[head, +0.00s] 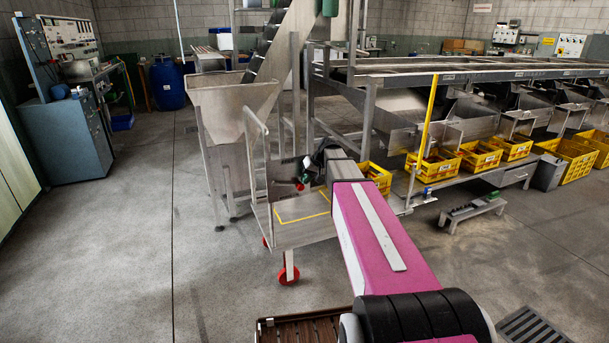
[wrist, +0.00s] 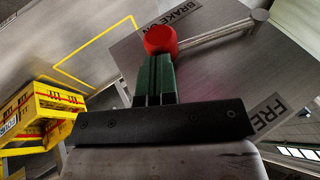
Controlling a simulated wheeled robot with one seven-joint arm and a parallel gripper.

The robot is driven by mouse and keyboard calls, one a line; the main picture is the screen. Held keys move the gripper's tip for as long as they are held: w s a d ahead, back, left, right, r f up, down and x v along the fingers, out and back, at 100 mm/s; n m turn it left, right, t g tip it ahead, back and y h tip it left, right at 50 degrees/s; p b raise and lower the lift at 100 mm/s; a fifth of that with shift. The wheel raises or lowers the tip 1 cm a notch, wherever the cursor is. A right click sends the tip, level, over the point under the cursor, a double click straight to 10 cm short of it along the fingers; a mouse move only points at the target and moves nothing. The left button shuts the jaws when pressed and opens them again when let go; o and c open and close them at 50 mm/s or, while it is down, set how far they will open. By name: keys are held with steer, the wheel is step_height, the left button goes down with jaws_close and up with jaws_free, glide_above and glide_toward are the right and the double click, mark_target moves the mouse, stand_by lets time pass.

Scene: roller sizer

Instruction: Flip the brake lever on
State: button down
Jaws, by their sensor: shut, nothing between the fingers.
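The brake lever is a metal rod with a red ball knob (wrist: 160,39); the rod (wrist: 212,33) runs from the knob to a pivot (wrist: 261,15) at the upper right of the wrist view. The knob is beside the BRAKE ON label (wrist: 172,17), partly covering it. The FREE label (wrist: 266,115) is lower right, away from the rod. My gripper (wrist: 158,60) has its green fingers shut and empty, their tips right at the knob; I cannot tell whether they touch. In the head view the red knob (head: 299,186) shows small beside my gripper (head: 304,177).
The lever is on a steel cart (head: 290,237) with red wheels and a yellow outlined deck. A metal hopper (head: 225,105) stands behind it at left. Yellow crates (head: 480,157) line the sizer at right. The floor at left is clear.

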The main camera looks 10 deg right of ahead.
steer(key=shift+f, duration=0.7)
steer(key=w+v, duration=0.1)
steer(key=v, duration=1.2)
steer(key=shift+d+r, duration=0.3)
steer(key=shift+d, duration=0.15)
steer(key=s+a+f+g+h, duration=0.1)
steer(key=s+a+f+h, duration=0.1)
steer(key=s+f, duration=1)
steer(key=s+a+f+m+g+h, duration=0.1)
steer(key=s+f+h, duration=0.3)
steer(key=s+f, duration=0.8)
steer(key=s+a, duration=0.1)
steer(key=s, duration=0.2)
steer(key=shift+s+a+m, duration=0.3)
